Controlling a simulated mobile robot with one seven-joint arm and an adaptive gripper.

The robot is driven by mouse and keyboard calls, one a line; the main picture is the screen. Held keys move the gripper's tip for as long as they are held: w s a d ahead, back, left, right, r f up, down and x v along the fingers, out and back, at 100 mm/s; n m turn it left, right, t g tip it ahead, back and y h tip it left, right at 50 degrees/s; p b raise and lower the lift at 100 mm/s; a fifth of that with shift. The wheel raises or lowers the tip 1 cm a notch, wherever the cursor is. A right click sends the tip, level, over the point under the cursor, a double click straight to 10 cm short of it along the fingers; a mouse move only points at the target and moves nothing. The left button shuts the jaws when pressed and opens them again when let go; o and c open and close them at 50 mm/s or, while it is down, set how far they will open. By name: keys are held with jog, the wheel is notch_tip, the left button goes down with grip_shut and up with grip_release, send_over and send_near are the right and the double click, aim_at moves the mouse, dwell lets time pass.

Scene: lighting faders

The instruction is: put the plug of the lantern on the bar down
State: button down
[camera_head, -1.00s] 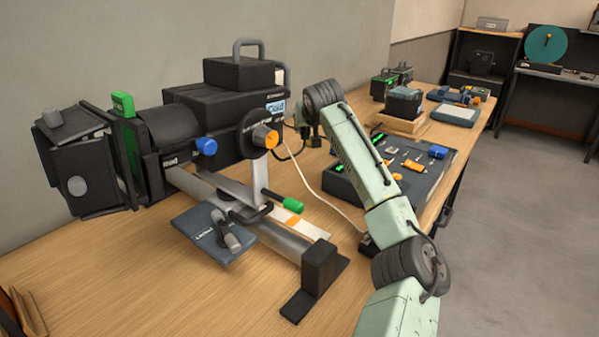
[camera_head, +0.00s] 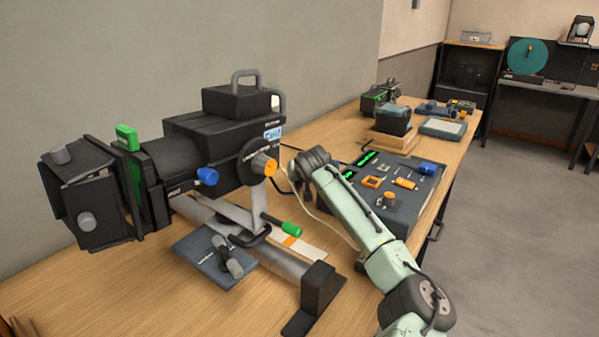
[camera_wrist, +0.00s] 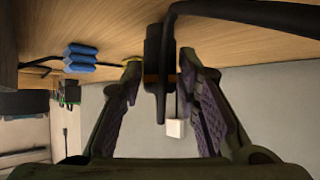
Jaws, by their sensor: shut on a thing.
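The lantern (camera_head: 205,140) is a black fixture clamped on a silver bar (camera_head: 260,260) over the bench, on the left in the head view. In the wrist view, my gripper (camera_wrist: 160,74) is shut on a black plug (camera_wrist: 157,50) with an orange band. A thick black cable (camera_wrist: 245,13) runs from the plug's upper end to the right. In the head view my wrist hides the gripper and plug, to the right of the lantern's orange rear knob (camera_head: 264,166). I cannot tell whether the plug touches the bench.
A dark control panel (camera_head: 395,190) with green lights, orange parts and a blue knob lies right of my arm. A pale cord runs beside my arm. Boxes (camera_head: 393,122) stand farther back. In the wrist view, blue cylinders (camera_wrist: 80,58) and a small white block (camera_wrist: 175,128) show.

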jog(key=shift+f, duration=0.1)
jog(key=shift+f, duration=0.25)
jog(key=c, duration=1.2)
grip_release()
jog(key=shift+r, duration=0.2)
jog(key=b+v, duration=0.3)
jog(key=v, duration=0.9)
jog(key=shift+s+b, duration=0.1)
jog(key=shift+b, duration=0.3)
